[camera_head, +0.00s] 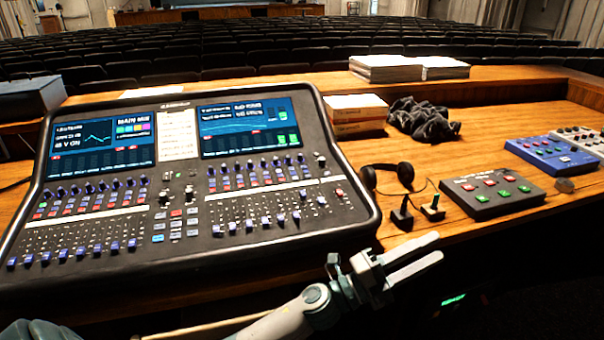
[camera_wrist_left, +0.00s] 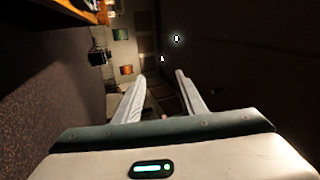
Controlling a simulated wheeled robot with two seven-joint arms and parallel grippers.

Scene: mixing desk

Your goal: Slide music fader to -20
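The mixing desk (camera_head: 180,212) lies on the wooden table at the left of the head view. It has one row of fader caps (camera_head: 63,256) on the left bank and another (camera_head: 262,222) on the right bank. Labels are too small to read, so I cannot tell which is the music fader or its level. My left gripper (camera_head: 438,248) is in front of the table edge, right of the desk and apart from it. Its two fingers point right, spread and empty; the left wrist view also shows them apart (camera_wrist_left: 160,76). My right gripper is not in view.
Headphones (camera_head: 388,176) and a small box with red and green buttons (camera_head: 491,193) lie right of the desk. A blue box (camera_head: 550,153), dark cloth (camera_head: 424,121) and paper stacks (camera_head: 385,67) are farther back.

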